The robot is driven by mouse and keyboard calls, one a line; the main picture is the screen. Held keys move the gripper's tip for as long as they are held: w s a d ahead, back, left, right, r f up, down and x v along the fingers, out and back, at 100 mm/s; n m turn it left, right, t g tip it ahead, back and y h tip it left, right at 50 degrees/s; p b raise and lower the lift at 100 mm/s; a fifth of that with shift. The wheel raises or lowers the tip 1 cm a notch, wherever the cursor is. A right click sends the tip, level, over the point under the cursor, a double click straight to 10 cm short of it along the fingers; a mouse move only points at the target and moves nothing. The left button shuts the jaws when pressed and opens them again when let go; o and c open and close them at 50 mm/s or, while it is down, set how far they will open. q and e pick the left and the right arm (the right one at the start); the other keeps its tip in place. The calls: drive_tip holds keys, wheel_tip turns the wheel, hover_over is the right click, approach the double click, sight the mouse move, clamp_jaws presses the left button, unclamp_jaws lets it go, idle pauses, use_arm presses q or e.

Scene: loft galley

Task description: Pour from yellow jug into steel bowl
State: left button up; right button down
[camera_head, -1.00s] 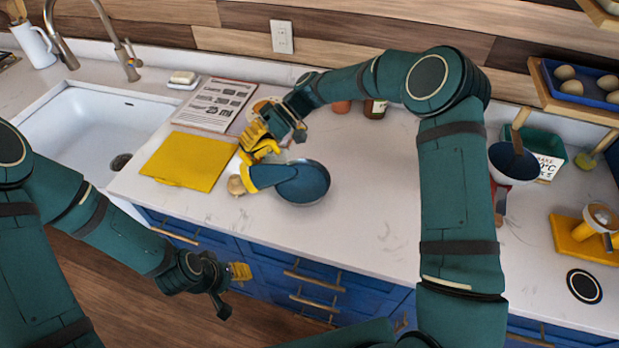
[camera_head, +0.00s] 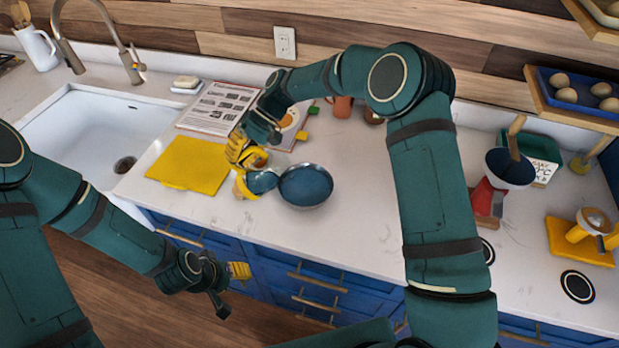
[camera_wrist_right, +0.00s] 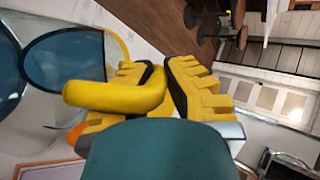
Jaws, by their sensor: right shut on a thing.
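The yellow jug (camera_head: 240,187) is tipped on its side just left of the steel bowl (camera_head: 306,186), its bluish mouth facing right toward the bowl. My right gripper (camera_head: 243,153) is shut on the jug's handle and hides part of the jug. The wrist view shows the yellow handle (camera_wrist_right: 118,95) beside the ridged yellow fingers, with the jug's bluish mouth at upper left. The bowl sits upright on the counter; I see no clear stream or contents. My left gripper (camera_head: 238,271) hangs low before the blue drawers, apart from both; its jaw opening is unclear.
A yellow cloth (camera_head: 188,164) and a printed sheet (camera_head: 217,107) lie left and behind. The white sink (camera_head: 75,135) is further left. A red stand (camera_head: 487,200) with a dark bowl (camera_head: 510,168) is at right.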

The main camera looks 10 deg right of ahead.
drive_tip(key=shift+s+a+h, duration=0.15)
drive_tip(key=shift+s+a, duration=0.05)
drive_tip(key=shift+a, duration=0.4)
drive_tip(key=shift+s+a+h, duration=0.15)
drive_tip(key=shift+a, duration=0.45)
drive_tip(key=shift+w+d+f+h, duration=0.15)
drive_tip(key=shift+w+d+h, duration=0.15)
drive_tip(key=shift+d, duration=0.2)
drive_tip(key=shift+a, duration=0.1)
use_arm(q)
drive_tip(key=shift+s+a, duration=0.15)
drive_tip(key=shift+a, duration=0.4)
use_arm(e)
drive_tip(key=a+f+m+h, duration=0.2)
drive_tip(key=a+f+h, duration=0.2)
drive_tip(key=a+h, duration=0.3)
drive_tip(key=shift+w+g+h, duration=0.3)
drive_tip(key=shift+w+h, duration=0.05)
drive_tip(key=shift+h, duration=0.85)
drive_tip(key=shift+m, duration=0.3)
wheel_tip(320, 180, up, 6)
use_arm(q)
drive_tip(key=shift+s, duration=0.1)
use_arm(e)
drive_tip(key=shift+s, duration=0.1)
